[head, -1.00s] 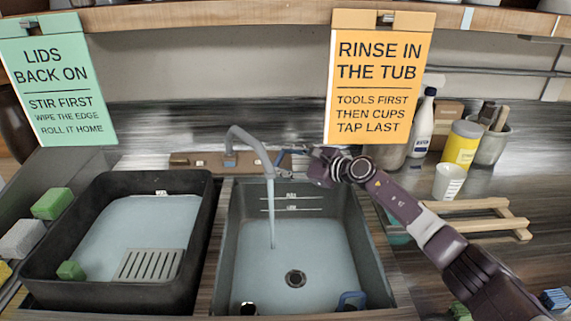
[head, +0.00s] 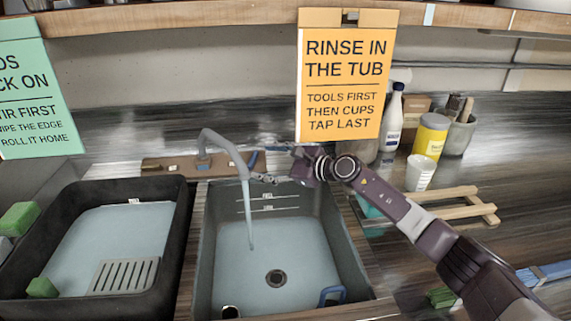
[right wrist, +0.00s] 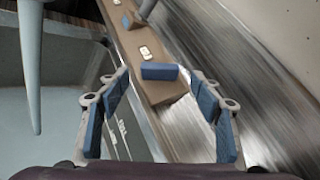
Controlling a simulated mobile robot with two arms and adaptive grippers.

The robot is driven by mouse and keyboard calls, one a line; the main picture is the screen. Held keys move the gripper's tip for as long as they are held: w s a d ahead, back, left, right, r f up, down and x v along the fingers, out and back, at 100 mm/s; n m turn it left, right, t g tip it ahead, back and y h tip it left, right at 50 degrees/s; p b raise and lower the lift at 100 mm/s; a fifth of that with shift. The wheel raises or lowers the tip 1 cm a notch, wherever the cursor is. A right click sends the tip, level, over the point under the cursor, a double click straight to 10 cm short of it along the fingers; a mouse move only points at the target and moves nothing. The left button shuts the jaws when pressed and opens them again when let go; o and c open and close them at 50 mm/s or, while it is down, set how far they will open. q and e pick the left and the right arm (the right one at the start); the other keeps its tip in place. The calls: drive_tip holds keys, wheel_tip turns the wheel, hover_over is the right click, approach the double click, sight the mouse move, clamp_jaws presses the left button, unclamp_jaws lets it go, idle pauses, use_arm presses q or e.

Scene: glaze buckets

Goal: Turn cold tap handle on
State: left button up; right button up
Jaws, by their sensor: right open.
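The tap (head: 222,145) is a grey curved spout on a brown base (head: 165,165) behind the sink. A stream of water (head: 248,215) falls from it into the sink. The blue tap handle (right wrist: 160,71) sits on the base in the right wrist view. It shows small in the head view (head: 255,160), close to my gripper's fingers. My right gripper (right wrist: 160,115) is open, with blue-padded fingers on both sides of the picture and the handle ahead between them. No contact is visible. The right gripper (head: 272,165) is right of the spout in the head view. My left gripper is not in view.
The sink (head: 205,260) holds water. A black tub (head: 180,215) with a grate stands to its left. A wooden rack (head: 465,212), white cup (head: 420,172), bottle (head: 393,115) and yellow container (head: 431,135) are on the right. An orange sign (head: 346,75) hangs above.

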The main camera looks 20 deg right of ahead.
drive_tip(key=v, duration=0.9)
